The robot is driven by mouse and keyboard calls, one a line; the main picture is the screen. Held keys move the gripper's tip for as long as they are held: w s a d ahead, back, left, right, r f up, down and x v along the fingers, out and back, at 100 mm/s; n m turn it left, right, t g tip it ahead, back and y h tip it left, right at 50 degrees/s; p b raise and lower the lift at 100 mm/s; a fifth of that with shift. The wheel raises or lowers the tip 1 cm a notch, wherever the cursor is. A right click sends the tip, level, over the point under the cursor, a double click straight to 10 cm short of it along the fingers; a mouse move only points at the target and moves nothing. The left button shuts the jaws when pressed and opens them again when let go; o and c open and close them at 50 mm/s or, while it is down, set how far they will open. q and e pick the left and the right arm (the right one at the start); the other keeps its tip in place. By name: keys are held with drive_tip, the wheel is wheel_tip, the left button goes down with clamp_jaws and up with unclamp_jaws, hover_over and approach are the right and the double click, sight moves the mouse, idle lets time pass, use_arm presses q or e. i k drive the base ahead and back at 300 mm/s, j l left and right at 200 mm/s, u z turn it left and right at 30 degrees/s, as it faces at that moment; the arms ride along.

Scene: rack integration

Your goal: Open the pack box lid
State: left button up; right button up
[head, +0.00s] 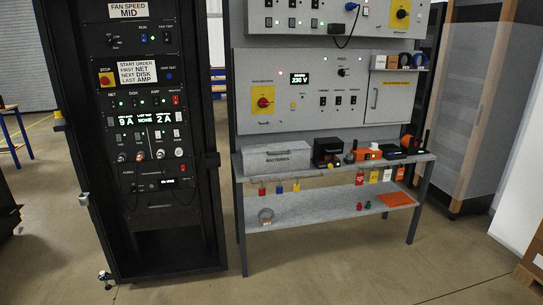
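A grey box (278,160) labelled BATTERIES sits at the left end of the workbench top. It is the closest match I see to the pack box, though no label reads "pack". Its flat grey top (275,147) looks shut, and its inside is hidden. Neither of my grippers shows in the head view.
The workbench (236,165) also holds a black device (327,152) and orange tools (366,154). Padlocks and tags hang along its front. A grey panel with a red knob (263,103) rises behind. A black rack (165,245) stands left. The floor in front is clear.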

sight(276, 147)
drive_tip(key=i+j, duration=0.15)
drive_tip(key=i, duration=0.3)
drive_tip(key=i+j, duration=0.1)
drive_tip(key=i, duration=0.4)
drive_tip(key=i+j, duration=0.15)
drive_tip(key=i, duration=0.3)
drive_tip(key=i+j+z, duration=0.1)
drive_tip(key=i, duration=0.35)
drive_tip(key=i+j, duration=0.2)
drive_tip(key=i, duration=0.3)
